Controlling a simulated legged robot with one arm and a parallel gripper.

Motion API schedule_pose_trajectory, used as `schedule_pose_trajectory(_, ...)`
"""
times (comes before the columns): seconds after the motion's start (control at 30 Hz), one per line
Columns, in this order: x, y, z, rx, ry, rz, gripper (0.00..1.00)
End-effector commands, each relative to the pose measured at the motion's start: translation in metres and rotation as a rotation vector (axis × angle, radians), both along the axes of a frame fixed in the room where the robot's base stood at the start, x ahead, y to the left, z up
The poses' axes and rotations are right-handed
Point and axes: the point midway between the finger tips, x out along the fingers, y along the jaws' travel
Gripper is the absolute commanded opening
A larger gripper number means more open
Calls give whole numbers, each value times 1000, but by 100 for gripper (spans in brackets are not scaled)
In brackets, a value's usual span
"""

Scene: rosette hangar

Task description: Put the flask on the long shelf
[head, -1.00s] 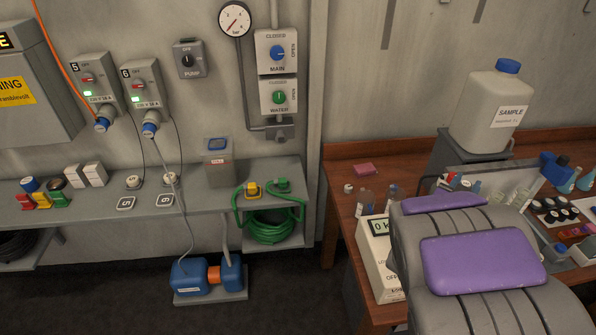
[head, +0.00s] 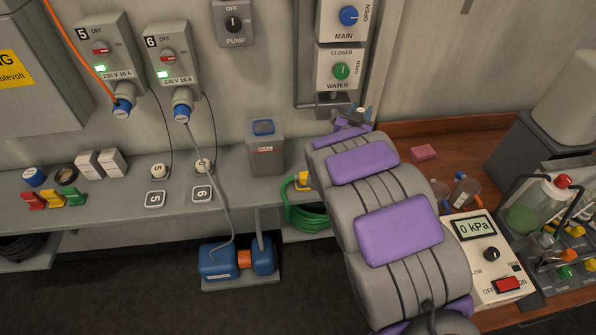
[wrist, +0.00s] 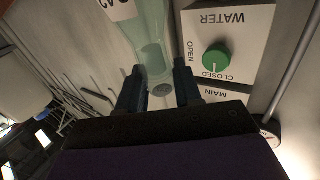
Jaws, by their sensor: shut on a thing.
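My gripper (wrist: 159,88) is shut on the flask (wrist: 152,48) in the wrist view. The flask is pale green and see-through, with a white label partly cut off at the top edge. In the head view my purple-padded arm reaches towards the wall and hides most of the gripper and the flask. The long grey shelf (head: 110,222) runs along the wall at the left of the head view. My arm's far end is at the right of this shelf, near the WATER valve panel (head: 341,69).
A pump (head: 236,262) sits below. A wooden bench (head: 440,130) holds a pressure meter (head: 488,262). Bare shelf shows around the number plates.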

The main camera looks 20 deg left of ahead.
Motion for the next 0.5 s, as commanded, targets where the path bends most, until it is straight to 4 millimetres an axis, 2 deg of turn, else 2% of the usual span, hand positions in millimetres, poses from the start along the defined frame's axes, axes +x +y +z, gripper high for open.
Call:
schedule_pose_trajectory(0.03, 1, 32, -16, 5, 3, 33, 0)
schedule_pose_trajectory(0.1, 1, 68, -30, 9, 6, 66, 0)
schedule_pose_trajectory(0.23, -4, 128, -55, 10, 8, 117, 0)
schedule_pose_trajectory(0.3, -7, 150, -65, 10, 10, 134, 0)
schedule_pose_trajectory(0.4, -10, 168, -72, 15, 10, 151, 0)
schedule_pose_trajectory(0.5, -12, 174, -79, 16, 12, 158, 0)
